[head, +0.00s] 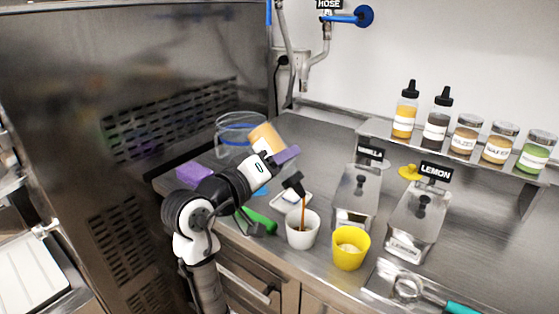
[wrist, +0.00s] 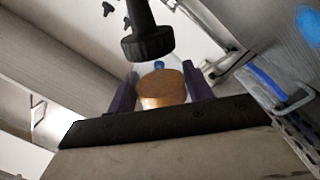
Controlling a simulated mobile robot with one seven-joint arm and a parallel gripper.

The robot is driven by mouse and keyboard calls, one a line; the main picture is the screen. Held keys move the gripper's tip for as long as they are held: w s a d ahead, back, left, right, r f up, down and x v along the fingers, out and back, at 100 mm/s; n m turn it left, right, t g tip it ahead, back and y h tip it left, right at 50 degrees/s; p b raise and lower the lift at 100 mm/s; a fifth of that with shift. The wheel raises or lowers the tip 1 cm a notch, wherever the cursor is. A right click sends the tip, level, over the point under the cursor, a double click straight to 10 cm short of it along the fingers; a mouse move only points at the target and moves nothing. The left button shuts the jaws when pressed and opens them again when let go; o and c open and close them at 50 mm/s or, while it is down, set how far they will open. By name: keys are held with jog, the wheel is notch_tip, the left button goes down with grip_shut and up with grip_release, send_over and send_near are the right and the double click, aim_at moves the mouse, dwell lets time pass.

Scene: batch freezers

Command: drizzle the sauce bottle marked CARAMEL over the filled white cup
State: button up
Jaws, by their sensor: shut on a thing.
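My gripper (head: 284,157) is shut on a sauce bottle (head: 265,139) with a tan body and black nozzle cap. The bottle is tipped nozzle-down, and its marking cannot be read. A thin brown stream runs from the nozzle into the white cup (head: 302,241), which stands upright near the counter's front edge. The cup's filling is mostly hidden by its rim and the stream. In the wrist view, the bottle (wrist: 162,88) shows between the purple fingers of my gripper (wrist: 162,92), with the black cap above.
A yellow cup (head: 350,256) with pale contents stands right of the white cup. Metal bins, one with a LEMON sign (head: 436,172), stand behind. A shelf (head: 450,160) holds two sauce bottles and several jars. A green-handled tool (head: 258,220), a clear tub (head: 240,122) and a purple block (head: 193,174) are nearby.

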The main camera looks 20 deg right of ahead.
aim_at(277, 147)
jog(key=shift+r+n+p, duration=0.15)
jog(key=shift+n+p, duration=1.55)
jog(key=shift+p, duration=0.45)
jog(key=shift+n+p, duration=0.3)
jog(key=shift+p, duration=0.05)
jog(key=shift+r+n+p, duration=0.25)
jog(key=shift+n+p, duration=0.15)
jog(key=shift+p, duration=0.5)
jog(key=shift+r+n+p, duration=0.45)
jog(key=shift+n+p, duration=0.5)
jog(key=shift+p, duration=0.8)
jog(key=shift+r+n+p, duration=0.45)
jog(key=shift+n+p, duration=0.5)
jog(key=shift+p, duration=0.75)
jog(key=shift+r, duration=0.15)
jog(key=shift+r+n+p, duration=0.35)
jog(key=shift+n+p, duration=0.25)
jog(key=shift+p, duration=0.3)
jog(key=shift+r+n, duration=0.5)
jog(key=shift+n, duration=0.35)
jog(key=shift+r+n, duration=0.5)
jog(key=shift+n, duration=0.35)
